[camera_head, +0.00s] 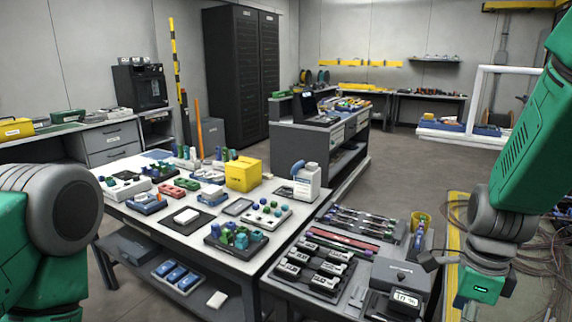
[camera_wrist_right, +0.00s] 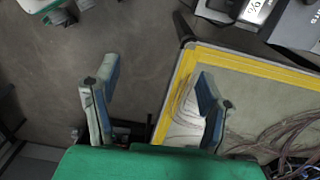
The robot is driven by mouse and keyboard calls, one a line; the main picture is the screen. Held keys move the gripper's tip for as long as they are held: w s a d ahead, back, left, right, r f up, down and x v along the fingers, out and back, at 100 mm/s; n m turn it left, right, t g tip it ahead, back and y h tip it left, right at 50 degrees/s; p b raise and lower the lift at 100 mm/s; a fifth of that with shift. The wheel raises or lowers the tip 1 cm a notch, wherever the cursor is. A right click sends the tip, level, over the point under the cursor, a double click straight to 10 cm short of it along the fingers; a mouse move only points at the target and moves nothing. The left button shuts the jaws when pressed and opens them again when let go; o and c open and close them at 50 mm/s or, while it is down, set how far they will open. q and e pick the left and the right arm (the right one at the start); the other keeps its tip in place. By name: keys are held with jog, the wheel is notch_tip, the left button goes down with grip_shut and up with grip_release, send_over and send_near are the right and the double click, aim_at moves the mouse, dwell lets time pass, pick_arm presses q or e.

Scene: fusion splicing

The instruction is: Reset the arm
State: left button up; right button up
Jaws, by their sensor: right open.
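My right arm (camera_head: 520,150) comes in from the right in the head view and hangs down beside the right end of the workbench. Its gripper (camera_wrist_right: 158,95) shows in the right wrist view with two blue-grey fingers spread wide apart and nothing between them. It hangs over the floor and the edge of a yellow-bordered area. My left arm (camera_head: 50,235) shows only as a green link and a grey joint at the left edge of the head view. Its gripper is outside the picture.
A white table (camera_head: 140,215) holds several small parts, a yellow box (camera_head: 243,174) and a white bottle (camera_head: 307,182). A dark bench (camera_head: 290,285) with tools and a grey device (camera_head: 400,275) stands near my right arm. Tangled cables (camera_head: 540,250) lie at the right. Floor (camera_head: 400,175) behind is clear.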

jog(key=s+f+n+h, duration=0.1)
jog(key=s+f+n, duration=1.5)
jog(key=f+n, duration=0.3)
notch_tip(320, 180, down, 2)
jog(key=shift+s+f, duration=0.2)
jog(key=shift+s, duration=0.15)
jog(key=shift+o, duration=1.3)
jog(key=s+a+f+n, duration=0.2)
jog(key=s+a+n, duration=0.1)
jog(key=s+n, duration=0.2)
jog(key=shift+s+f+t+y, duration=0.15)
jog(key=shift+s+t+y, duration=0.1)
jog(key=shift+t+y, duration=0.05)
jog(key=shift+o, duration=1.2)
jog(key=shift+s+a+n, duration=0.15)
jog(key=shift+s+n, duration=0.05)
jog(key=shift+n, duration=0.3)
jog(key=shift+w, duration=0.1)
